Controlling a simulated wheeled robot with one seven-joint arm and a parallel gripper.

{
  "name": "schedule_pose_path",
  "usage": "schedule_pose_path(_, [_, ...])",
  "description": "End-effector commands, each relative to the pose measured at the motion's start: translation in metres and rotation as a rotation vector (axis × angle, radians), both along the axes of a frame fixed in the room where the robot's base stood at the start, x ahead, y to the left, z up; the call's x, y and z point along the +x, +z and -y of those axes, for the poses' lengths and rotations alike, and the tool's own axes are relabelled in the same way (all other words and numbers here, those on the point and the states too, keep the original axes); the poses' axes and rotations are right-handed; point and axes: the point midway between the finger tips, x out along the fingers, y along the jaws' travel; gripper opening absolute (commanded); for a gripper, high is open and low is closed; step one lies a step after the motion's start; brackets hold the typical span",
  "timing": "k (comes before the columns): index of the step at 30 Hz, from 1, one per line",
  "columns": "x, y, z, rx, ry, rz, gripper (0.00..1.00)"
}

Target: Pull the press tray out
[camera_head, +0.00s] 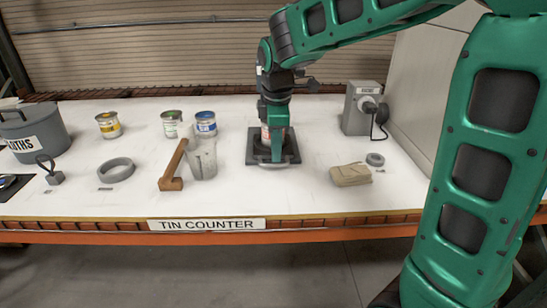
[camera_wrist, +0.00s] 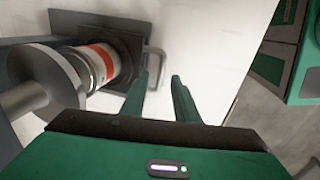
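The press tray (camera_head: 252,155) is a dark square plate on the white counter, with a grey loop handle (camera_wrist: 157,62) on its front edge. A can with a white and orange label (camera_wrist: 101,62) stands on the tray. In the head view it is mostly hidden behind my gripper (camera_head: 276,157), which points down over the front of the tray. In the wrist view my gripper (camera_wrist: 161,77) has its two fingers apart and nothing clamped. The handle shows at the fingertips, partly behind the left finger. Whether the fingers touch it I cannot tell.
A grey disc-shaped part (camera_wrist: 32,85) is beside the can. The counter before the tray is clear.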

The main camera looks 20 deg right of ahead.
Motion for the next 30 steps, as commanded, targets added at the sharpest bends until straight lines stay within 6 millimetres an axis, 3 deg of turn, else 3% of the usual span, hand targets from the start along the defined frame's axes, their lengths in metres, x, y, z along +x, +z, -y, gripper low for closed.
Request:
schedule_pose_path(3, [0.002,-0.019,0.001,0.000,-0.001,-0.003,0.28])
schedule_pose_path(9, [0.006,-0.035,0.003,0.000,-0.003,-0.001,0.28])
schedule_pose_path(19, [0.006,-0.038,0.003,0.001,-0.003,0.000,0.28])
schedule_pose_path(20, [0.006,-0.038,0.003,0.001,-0.003,0.000,0.26])
schedule_pose_path(23, [0.006,-0.038,0.003,0.001,-0.003,0.000,0.02])
schedule_pose_path(30, [0.006,-0.037,0.001,0.001,-0.001,0.002,0.00])
